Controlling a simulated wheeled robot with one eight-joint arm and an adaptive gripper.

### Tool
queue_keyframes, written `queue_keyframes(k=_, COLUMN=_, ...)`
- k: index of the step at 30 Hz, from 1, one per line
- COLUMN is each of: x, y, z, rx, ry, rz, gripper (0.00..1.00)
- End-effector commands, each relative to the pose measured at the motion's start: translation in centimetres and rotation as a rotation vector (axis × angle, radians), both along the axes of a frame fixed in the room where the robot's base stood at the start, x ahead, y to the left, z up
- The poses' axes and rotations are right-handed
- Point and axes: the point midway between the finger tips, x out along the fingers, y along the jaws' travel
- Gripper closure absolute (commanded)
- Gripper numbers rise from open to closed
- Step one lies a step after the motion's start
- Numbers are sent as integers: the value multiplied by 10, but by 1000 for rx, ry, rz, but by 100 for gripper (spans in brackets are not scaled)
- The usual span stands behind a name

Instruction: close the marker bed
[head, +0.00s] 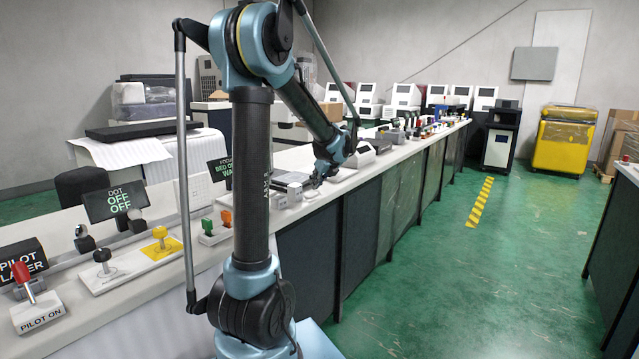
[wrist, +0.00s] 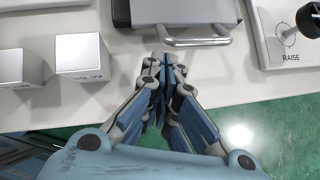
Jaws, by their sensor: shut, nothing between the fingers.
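The marker bed appears to be the grey slab with a silver bar handle (wrist: 195,39) at the top centre of the wrist view. Its far part is cut off by the frame. In the head view, a grey unit (head: 291,178) on the bench beside my gripper seems to be the same thing. My gripper (wrist: 165,62) is shut and empty, with its fingertips just in front of the handle, slightly left of its middle. I cannot tell whether they touch it. In the head view my gripper (head: 317,182) is small and low over the bench's front edge.
A dark sign (head: 219,171) with partly hidden green text, including "BED", stands behind my arm. Two pale blocks (wrist: 82,56) sit left of my gripper. A panel marked RAISE (wrist: 288,38) with a black knob is at right. Green floor lies open before the bench.

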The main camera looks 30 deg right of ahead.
Motion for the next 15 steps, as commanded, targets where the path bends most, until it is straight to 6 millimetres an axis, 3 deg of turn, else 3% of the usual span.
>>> queue_keyframes(k=15, x=9, y=1, z=-1, rx=0, ry=0, rz=0, gripper=100)
